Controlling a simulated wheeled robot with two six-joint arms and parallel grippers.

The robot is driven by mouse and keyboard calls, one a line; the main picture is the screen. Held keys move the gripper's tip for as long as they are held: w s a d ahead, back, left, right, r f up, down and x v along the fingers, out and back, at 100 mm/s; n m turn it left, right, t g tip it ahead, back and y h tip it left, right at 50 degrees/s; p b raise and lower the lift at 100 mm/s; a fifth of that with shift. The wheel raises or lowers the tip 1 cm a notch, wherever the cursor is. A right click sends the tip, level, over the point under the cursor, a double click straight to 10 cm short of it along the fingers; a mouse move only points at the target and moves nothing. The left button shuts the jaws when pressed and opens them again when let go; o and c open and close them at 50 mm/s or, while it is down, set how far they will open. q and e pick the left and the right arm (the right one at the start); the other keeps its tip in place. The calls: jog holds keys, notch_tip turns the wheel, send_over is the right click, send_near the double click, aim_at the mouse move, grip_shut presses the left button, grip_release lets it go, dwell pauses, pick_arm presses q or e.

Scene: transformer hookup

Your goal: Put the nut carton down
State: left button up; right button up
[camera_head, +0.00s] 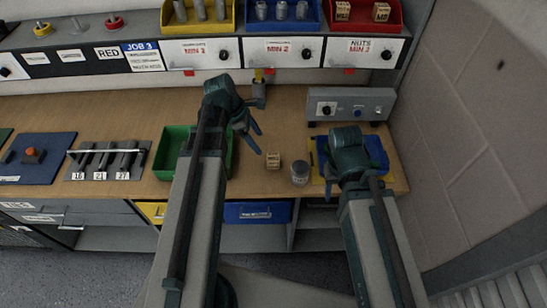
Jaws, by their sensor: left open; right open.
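The nut carton (273,160), a small tan box with dark print, stands on the wooden bench between the green bin and a small grey jar. My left gripper (257,140) is open and empty, behind and slightly left of the carton in the picture, apart from it. My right gripper (349,152) is over the blue tray (384,158) at the right; its fingers are mostly hidden by my own arm.
The grey jar (300,173) stands close right of the carton. The green bin (170,150) is left, partly behind my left arm. A grey control box (350,105) stands behind the blue tray. A red bin (362,22) on the shelf holds similar cartons.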

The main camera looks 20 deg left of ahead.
aim_at(272, 157)
pick_arm(q)
jog(key=b+x, duration=0.6)
jog(key=x, duration=0.1)
jog(key=shift+f, duration=0.2)
jog(key=shift+w+d+f+b, duration=0.2)
jog(key=shift+f+b, duration=0.3)
jog(key=shift+b, duration=0.2)
jog(key=shift+r, duration=0.1)
jog(key=b+x, duration=0.4)
jog(key=x, duration=0.1)
jog(key=shift+w+b, duration=0.3)
jog(key=shift+b, duration=0.05)
jog(key=shift+c, duration=0.3)
grip_shut()
